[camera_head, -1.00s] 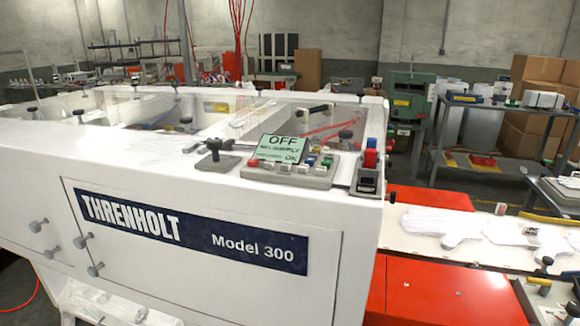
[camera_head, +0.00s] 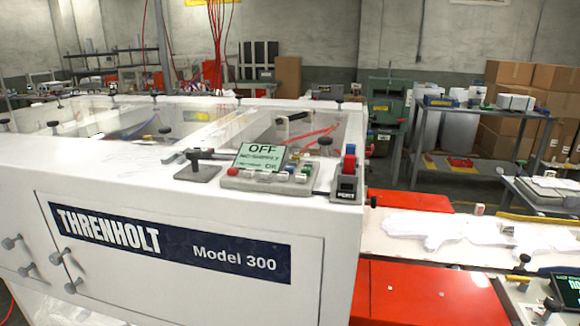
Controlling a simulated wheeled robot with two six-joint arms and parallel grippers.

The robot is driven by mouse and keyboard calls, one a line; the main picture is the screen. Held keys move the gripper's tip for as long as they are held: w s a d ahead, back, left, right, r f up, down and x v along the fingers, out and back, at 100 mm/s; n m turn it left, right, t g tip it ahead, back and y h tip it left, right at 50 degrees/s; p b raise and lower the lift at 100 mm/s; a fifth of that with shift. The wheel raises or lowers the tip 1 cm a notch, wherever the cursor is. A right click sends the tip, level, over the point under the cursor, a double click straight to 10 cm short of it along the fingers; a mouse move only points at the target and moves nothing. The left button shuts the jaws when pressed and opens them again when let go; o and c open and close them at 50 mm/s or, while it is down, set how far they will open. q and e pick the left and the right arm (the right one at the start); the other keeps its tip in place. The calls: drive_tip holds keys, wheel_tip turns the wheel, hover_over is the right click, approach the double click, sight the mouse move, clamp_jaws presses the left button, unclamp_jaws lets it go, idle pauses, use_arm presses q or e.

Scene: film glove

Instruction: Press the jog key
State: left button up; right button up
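The white machine (camera_head: 100,185), marked THRENHOLT Model 300, fills the left and middle of the head view. On its top right corner is a small control panel (camera_head: 232,183) with several coloured keys in a row. Its tilted green display (camera_head: 260,157) reads OFF, with smaller lines below that I cannot read fully. I cannot tell which key is the jog key. Right of the panel stands a grey switch box (camera_head: 346,186) with a red button and a blue button above it. Neither of my grippers shows in the view.
A black joystick-like lever (camera_head: 197,165) stands left of the panel. A conveyor (camera_head: 400,245) with white gloves (camera_head: 440,228) runs right from the machine above red covers (camera_head: 420,290). A second screen (camera_head: 568,290) shows at the lower right. Shelves and cardboard boxes (camera_head: 555,78) stand behind.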

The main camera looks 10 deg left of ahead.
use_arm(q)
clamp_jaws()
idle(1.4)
